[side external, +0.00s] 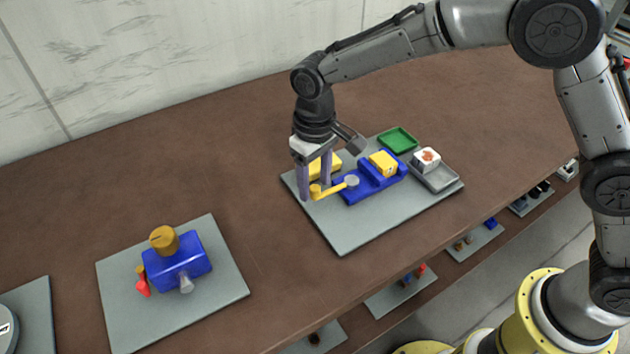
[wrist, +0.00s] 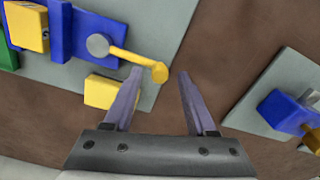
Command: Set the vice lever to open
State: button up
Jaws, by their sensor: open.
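The vice is a blue body (side external: 372,184) with a yellow block (side external: 383,163) on it, standing on a grey board. Its yellow lever (side external: 328,190) runs from a grey round hub (side external: 351,181) to a knob at its free end. In the wrist view the lever (wrist: 130,58) reaches from the hub (wrist: 97,45) to its knob (wrist: 159,72). My gripper (side external: 315,190) points down at the lever's free end, with its fingers apart. In the wrist view the knob appears just beyond the gap between the fingertips (wrist: 160,74); I cannot tell whether they touch it.
A second yellow block (side external: 334,166) lies behind the lever, close to my fingers. A green tray (side external: 398,140) and a grey tray (side external: 440,176) with a white block (side external: 426,160) are at the right. Another board (side external: 125,262) holds a blue device (side external: 178,262). Brown tabletop between the boards is clear.

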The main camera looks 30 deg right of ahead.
jog(key=shift+f, duration=0.3)
grip_shut()
jog(key=shift+r, duration=0.1)
dwell(1.2)
